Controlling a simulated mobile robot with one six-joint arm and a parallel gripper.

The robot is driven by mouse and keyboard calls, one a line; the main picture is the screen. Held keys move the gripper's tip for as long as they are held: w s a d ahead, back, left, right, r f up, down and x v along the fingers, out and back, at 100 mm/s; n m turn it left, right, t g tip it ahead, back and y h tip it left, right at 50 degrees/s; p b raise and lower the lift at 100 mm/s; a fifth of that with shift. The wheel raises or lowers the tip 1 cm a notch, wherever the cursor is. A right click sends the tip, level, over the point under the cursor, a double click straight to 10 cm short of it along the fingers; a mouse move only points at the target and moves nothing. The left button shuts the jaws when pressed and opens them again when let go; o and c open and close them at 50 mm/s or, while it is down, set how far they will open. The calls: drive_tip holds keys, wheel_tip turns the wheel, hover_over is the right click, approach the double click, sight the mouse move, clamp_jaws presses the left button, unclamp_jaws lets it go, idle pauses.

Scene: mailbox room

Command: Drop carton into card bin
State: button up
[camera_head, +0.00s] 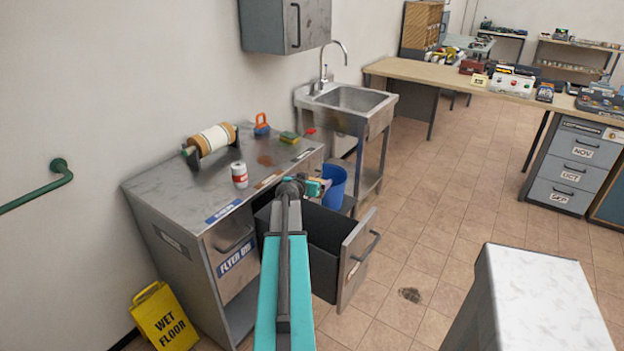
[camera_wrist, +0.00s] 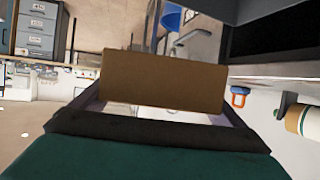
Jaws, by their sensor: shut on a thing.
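A brown carton (camera_wrist: 163,80) sits across the jaws of my gripper (camera_wrist: 160,104) in the wrist view, its flat face toward the camera. In the head view my gripper (camera_head: 318,187) is over the far part of an open pull-out bin (camera_head: 357,256) with a dark inside, by the steel counter. The carton is mostly hidden there behind my arm and gripper. The bin's front label is seen too edge-on to read, so I cannot tell if it is the card bin. A closed front beside it reads "FLYER BIN" (camera_head: 237,255).
The steel counter (camera_head: 180,190) carries a tape roll (camera_head: 212,139), a red-white can (camera_head: 239,174) and a sponge (camera_head: 289,137). A blue bucket (camera_head: 334,186) stands behind the bin. A wet-floor sign (camera_head: 164,318) is at lower left.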

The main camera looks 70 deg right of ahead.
drive_tip(key=shift+f+b, duration=0.9)
drive_tip(key=shift+f, duration=1.5)
drive_tip(key=o, duration=0.7)
drive_tip(key=shift+o, duration=0.2)
drive_tip(key=shift+a, duration=0.2)
drive_tip(key=b+v, duration=0.3)
drive_tip(key=v, duration=1)
drive_tip(key=shift+a, duration=0.2)
drive_tip(key=shift+r, duration=0.1)
drive_tip(key=shift+s, duration=0.1)
